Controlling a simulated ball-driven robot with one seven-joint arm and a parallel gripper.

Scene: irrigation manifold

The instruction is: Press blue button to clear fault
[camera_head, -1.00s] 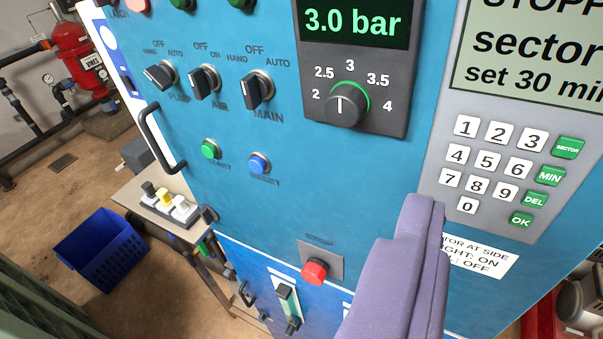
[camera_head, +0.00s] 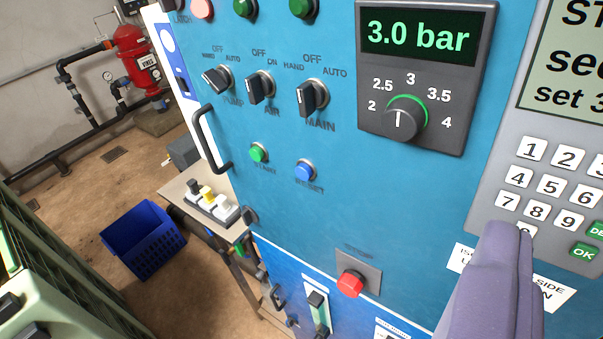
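The blue button (camera_head: 305,169), labelled RESET, sits on the blue cabinet panel (camera_head: 300,220), right of a green START button (camera_head: 258,153) and below the MAIN selector (camera_head: 312,97). My gripper (camera_head: 503,232) shows at the lower right as purple-grey fingers lying close together, in front of the panel near the keypad. It is well right of and below the blue button and apart from it. I see nothing between the fingers, and they look shut.
A red STOP button (camera_head: 350,284) is below the blue button. A pressure dial (camera_head: 406,118) and a keypad (camera_head: 548,190) are to the right. A door handle (camera_head: 210,140) juts out at the left. A blue crate (camera_head: 143,240) stands on the floor.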

